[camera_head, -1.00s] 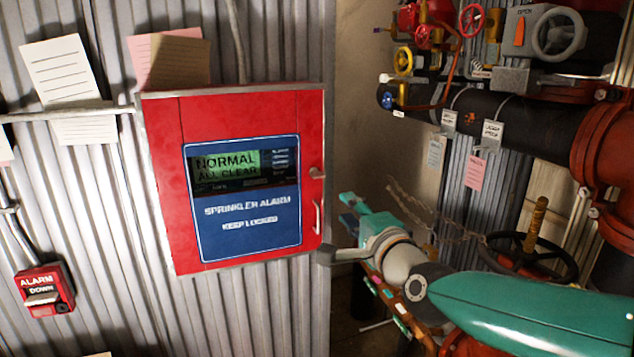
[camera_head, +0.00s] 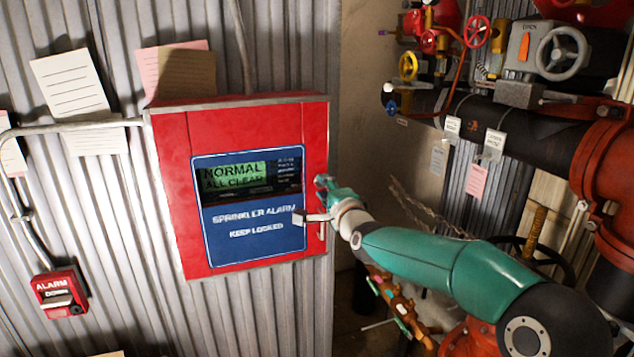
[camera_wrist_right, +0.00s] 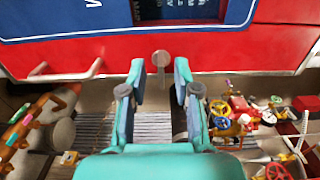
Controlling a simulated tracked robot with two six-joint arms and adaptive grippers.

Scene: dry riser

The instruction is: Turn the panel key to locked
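The red alarm panel (camera_head: 172,190) hangs on the corrugated wall in the head view. Its blue face reads "SPRINKLER ALARM KEEP LOCKED" under a screen reading "NORMAL ALL CLEAR". The panel key (camera_wrist_right: 161,58) shows in the right wrist view as a small grey knob with a short stem, near the panel edge. My right gripper (camera_head: 315,200) is at the panel's right edge and hides the key in the head view. In the wrist view its fingers stand apart on both sides of the key, with gaps visible. My left gripper is out of view.
The panel's pull handle (camera_wrist_right: 66,72) lies left of the key in the wrist view. A red alarm box (camera_head: 60,292) is at the lower left. Dark pipework (camera_head: 535,137) with valve wheels, including a grey one (camera_head: 562,54), fills the right side.

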